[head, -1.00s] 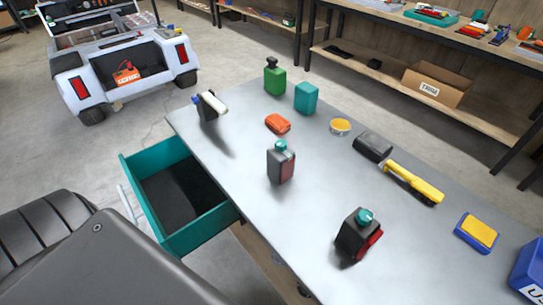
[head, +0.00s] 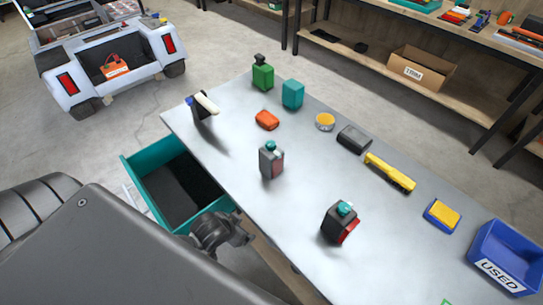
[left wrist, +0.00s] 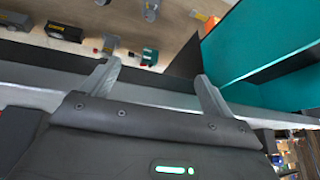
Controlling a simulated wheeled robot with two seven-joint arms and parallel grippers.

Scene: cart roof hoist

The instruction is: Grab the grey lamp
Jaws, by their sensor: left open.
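The grey lamp (head: 271,161) stands upright on the metal table, with a teal knob on top and a reddish face on its side. A similar, darker lamp (head: 341,222) with a teal knob and red face stands nearer the front. A black lamp with a white head (head: 204,107) stands at the table's left end. My left gripper (left wrist: 156,74) is open and empty in the left wrist view. In the head view, part of my left arm shows by the drawer's front corner, below and left of the grey lamp and apart from it. My right gripper is not in view.
An open teal drawer (head: 147,193) sticks out at the table's left side, close to my left arm. Green and teal containers, an orange item, a yellow tool (head: 390,172) and a blue bin (head: 508,250) are on the table. Bare tabletop surrounds the grey lamp.

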